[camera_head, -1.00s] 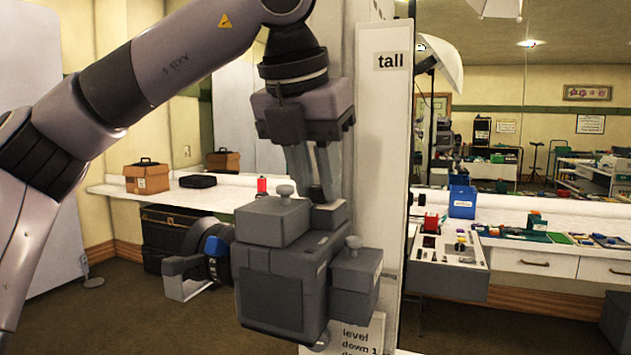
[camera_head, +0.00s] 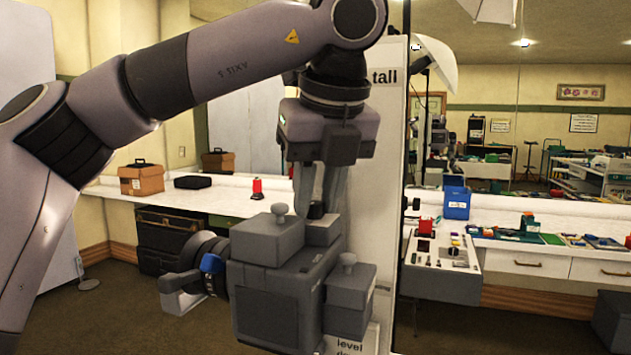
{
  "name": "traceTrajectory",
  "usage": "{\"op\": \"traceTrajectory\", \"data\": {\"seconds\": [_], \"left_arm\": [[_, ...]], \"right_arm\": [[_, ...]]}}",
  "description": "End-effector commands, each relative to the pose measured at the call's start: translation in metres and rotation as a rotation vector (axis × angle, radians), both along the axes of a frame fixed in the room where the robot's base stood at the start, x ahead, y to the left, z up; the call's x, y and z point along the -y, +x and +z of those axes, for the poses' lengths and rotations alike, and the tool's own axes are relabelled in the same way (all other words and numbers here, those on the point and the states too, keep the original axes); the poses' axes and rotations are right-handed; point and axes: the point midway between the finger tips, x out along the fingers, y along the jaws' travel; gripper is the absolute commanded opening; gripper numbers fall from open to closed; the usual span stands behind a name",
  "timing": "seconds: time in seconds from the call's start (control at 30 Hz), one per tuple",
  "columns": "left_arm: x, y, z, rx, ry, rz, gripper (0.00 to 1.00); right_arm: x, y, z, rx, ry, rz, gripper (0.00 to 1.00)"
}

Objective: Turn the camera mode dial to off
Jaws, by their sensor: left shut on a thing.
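The camera (camera_head: 278,305) is a large dark grey boxy body with raised blocks and knobs on top and a lens with a blue ring (camera_head: 211,264) on its left side. It stands in front of a tall white panel. The camera mode dial (camera_head: 316,211) is a small dark knob on the top right block. My left gripper (camera_head: 318,206) comes down from above and is shut on this dial, with its fingertips on either side. The fingers partly hide the dial, and I cannot read any marking on it. My right gripper is not in view.
The white panel (camera_head: 384,150), labelled "tall", rises close behind the camera and gripper. A white counter (camera_head: 130,197) at the back left holds a brown box (camera_head: 144,178). At right are a control console (camera_head: 440,268) and a blue bin (camera_head: 456,203). Floor shows at lower left.

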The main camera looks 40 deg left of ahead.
Motion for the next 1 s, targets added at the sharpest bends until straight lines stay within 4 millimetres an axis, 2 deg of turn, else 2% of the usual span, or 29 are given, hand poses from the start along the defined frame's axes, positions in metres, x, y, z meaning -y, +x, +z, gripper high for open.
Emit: {"op": "traceTrajectory", "data": {"seconds": [0.27,0.73,0.77,0.8,0.83,1.0], "left_arm": [[0.0002,0.0007,0.0018,0.004,-0.002,0.076,0.00],[0.0003,0.0008,0.0012,0.004,-0.002,0.087,0.00],[0.0003,0.0008,0.0012,0.004,-0.002,0.087,0.36],[0.0003,0.0008,0.0012,0.004,-0.002,0.087,0.49],[0.0002,0.0007,0.0011,0.003,-0.001,0.086,0.52],[0.0001,0.0002,0.0001,-0.001,0.000,0.086,0.52]], "right_arm": [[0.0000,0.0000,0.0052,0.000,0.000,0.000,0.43],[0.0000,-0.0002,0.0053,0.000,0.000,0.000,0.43],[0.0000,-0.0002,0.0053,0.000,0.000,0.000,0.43],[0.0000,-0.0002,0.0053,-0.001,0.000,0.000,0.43],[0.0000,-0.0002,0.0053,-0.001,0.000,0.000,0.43],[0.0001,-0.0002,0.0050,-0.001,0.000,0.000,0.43]]}}
